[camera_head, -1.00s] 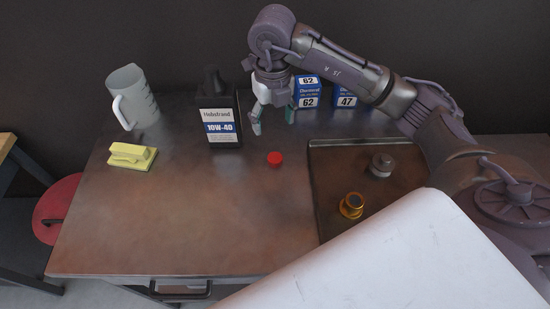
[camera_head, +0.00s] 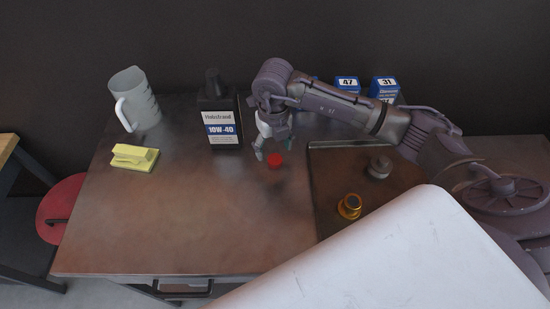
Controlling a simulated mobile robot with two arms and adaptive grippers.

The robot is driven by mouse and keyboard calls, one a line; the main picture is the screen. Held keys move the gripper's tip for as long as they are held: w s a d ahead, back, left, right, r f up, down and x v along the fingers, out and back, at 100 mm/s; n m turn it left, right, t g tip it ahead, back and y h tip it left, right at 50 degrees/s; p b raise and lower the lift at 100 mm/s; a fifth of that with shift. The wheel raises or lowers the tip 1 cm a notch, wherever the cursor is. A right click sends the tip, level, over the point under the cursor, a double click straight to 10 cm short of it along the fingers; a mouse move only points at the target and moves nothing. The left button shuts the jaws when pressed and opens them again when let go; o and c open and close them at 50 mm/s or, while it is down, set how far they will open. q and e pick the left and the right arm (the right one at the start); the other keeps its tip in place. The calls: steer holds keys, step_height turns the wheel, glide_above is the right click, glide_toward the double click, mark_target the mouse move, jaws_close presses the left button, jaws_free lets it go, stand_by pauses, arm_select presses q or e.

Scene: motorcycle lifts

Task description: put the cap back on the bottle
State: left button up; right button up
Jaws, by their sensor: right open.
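A black bottle (camera_head: 219,118) with a white and blue label reading 10W-40 stands upright at the back of the table. Its neck points up at the back; I cannot make out whether anything covers its mouth. A small red cap (camera_head: 274,160) lies on the table to the right of the bottle and nearer the front. My right gripper (camera_head: 273,152) is open and points down at the cap, its fingertips just above and around it in the picture. Whether they touch the cap is not clear. My left gripper is not in view.
A grey measuring jug (camera_head: 136,99) and a yellow sponge-like block (camera_head: 134,157) stand at the left. A dark tray (camera_head: 328,201) at the right holds a gold part (camera_head: 349,206) and a grey part (camera_head: 379,167). Blue boxes (camera_head: 384,88) stand behind my arm. The table's front middle is clear.

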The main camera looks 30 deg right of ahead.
mark_target(275, 159)
steer(key=shift+d+f+p, duration=0.2)
steer(key=shift+f+p, duration=0.45)
steer(key=shift+f, duration=1.6)
steer(key=c, duration=0.8)
